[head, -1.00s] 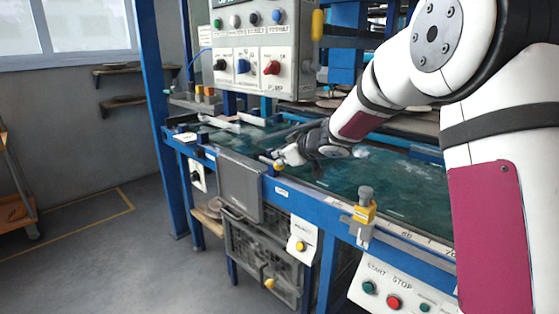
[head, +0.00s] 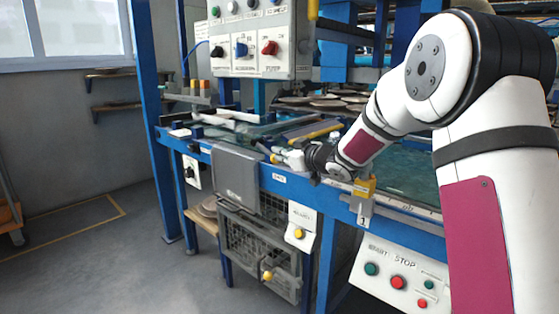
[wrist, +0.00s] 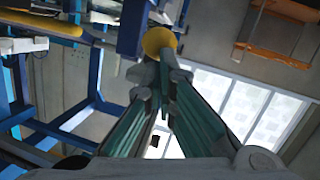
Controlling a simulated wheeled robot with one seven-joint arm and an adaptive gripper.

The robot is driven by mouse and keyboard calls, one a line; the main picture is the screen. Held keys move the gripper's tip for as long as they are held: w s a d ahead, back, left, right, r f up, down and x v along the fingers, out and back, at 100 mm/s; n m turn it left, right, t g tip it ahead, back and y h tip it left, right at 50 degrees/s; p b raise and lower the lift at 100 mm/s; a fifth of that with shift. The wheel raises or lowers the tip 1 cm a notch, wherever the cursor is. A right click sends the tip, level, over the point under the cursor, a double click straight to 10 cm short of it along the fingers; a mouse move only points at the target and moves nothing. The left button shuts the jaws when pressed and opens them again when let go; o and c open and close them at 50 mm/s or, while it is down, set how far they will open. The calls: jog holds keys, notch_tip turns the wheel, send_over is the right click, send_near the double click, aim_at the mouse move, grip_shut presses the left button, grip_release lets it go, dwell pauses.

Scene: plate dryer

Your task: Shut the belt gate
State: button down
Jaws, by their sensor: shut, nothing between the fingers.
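In the head view, my gripper (head: 284,157) is low over the front edge of the belt (head: 405,175), pointing left. It is shut and empty. A yellow knob (head: 273,159) on a short dark grey bar (head: 262,149) is right at the fingertips; I take this bar to be part of the belt gate, but cannot be sure. In the wrist view the yellow knob (wrist: 159,41) sits just beyond my fingertips (wrist: 155,78); I cannot tell whether they touch. A grey panel (head: 236,176) hangs below the front rail, left of my gripper.
A yellow-edged bar (head: 315,133) lies across the belt behind my gripper. A yellow-topped post (head: 364,190) stands on the front rail at the right. A control box (head: 258,45) hangs above the belt. A wire crate (head: 258,250) is below. The floor at left is clear.

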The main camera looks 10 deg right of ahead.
jog(key=shift+w+a+f+b, duration=0.25)
jog(key=shift+w+a+f, duration=0.7)
jog(key=shift+f, duration=0.9)
jog(key=shift+w+a+f+b, duration=0.25)
jog(key=shift+w+a+f, duration=0.35)
jog(key=shift+w+f, duration=0.95)
jog(key=shift+w+a+f+b, duration=0.25)
jog(key=shift+w+a+f, duration=0.5)
jog(key=shift+f, duration=1.4)
jog(key=shift+s, duration=0.15)
